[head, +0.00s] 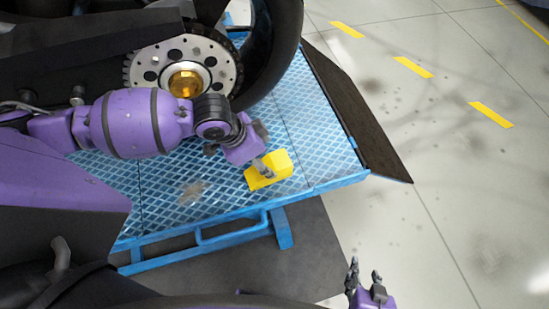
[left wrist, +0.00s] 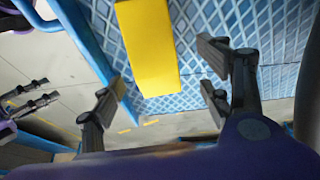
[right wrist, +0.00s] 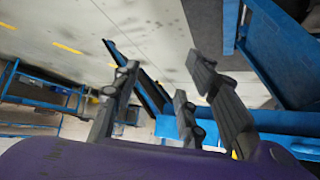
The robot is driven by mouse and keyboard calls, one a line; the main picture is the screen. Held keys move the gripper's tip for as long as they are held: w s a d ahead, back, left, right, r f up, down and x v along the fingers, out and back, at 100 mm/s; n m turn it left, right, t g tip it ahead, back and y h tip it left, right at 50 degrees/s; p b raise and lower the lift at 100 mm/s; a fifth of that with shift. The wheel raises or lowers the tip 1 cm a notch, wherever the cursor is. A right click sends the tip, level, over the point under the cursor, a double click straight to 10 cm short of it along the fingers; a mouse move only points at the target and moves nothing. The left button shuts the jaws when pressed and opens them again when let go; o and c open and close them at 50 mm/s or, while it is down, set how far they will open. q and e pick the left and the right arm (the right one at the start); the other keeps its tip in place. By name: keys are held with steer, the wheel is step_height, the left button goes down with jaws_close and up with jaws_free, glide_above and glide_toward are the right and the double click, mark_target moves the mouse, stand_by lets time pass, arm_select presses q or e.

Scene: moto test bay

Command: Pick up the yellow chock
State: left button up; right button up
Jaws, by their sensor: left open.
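The yellow chock (head: 281,163) lies on the blue platform (head: 320,160) near its front edge, below the motorcycle wheel. My left gripper (head: 262,163) reaches over the chock from the left, with a finger in front of part of it. In the left wrist view the chock (left wrist: 148,48) shows between the spread fingers of my left gripper (left wrist: 160,82), which is open. I cannot tell whether any finger touches the chock. My right gripper (head: 365,281) is away from the platform, over the floor at the lower right. Its fingers (right wrist: 158,85) are apart and empty.
The rear wheel (head: 282,35) and sprocket (head: 150,68) stand close behind my left arm. A dark ramp flap (head: 360,115) slopes off the platform's right end. A blue bar (head: 232,236) runs below the front edge. The floor (head: 460,190) at the right is clear.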

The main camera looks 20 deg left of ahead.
mark_target(269, 164)
arm_select(q)
steer(key=shift+s+d+f, duration=0.1)
steer(key=shift+d+f, duration=0.1)
steer(key=shift+f, duration=0.3)
steer(key=shift+d+f, duration=0.2)
steer(key=shift+f, duration=0.25)
steer(key=x, duration=0.3)
steer(key=shift+f, duration=0.3)
steer(key=shift+d+f, duration=0.2)
steer(key=shift+f, duration=0.15)
steer(key=c, duration=1.6)
steer(key=shift+w, duration=0.25)
arm_select(e)
steer(key=shift+s+d+f, duration=0.15)
steer(key=shift+s, duration=0.2)
steer(key=shift+s+d+f, duration=0.15)
steer(key=shift+s, duration=0.2)
arm_select(q)
steer(key=shift+r, duration=0.1)
